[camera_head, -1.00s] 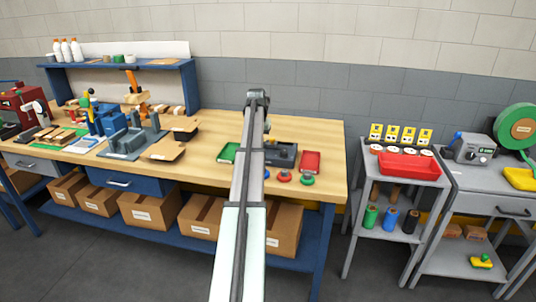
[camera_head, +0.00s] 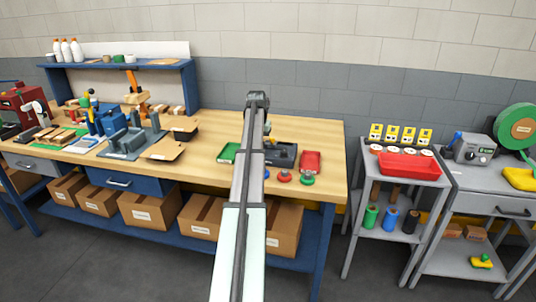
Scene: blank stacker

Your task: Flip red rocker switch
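My arm reaches straight ahead over the workbench, and its far end, with my gripper (camera_head: 257,99), is small and dark above the back of the bench. I cannot make out the fingers. No red rocker switch can be told apart at this size. A dark grey device (camera_head: 282,154) sits on the bench just right of my arm and is partly hidden by it. A red round knob or button (camera_head: 284,176) and a green one (camera_head: 307,180) stand at the bench front before it.
A green tray (camera_head: 229,152) lies left of my arm and a red tray (camera_head: 310,161) right of the device. Grey fixtures (camera_head: 128,142) and cardboard (camera_head: 165,149) crowd the bench left. A cart with a red bin (camera_head: 409,167) stands right. The bench's back right is clear.

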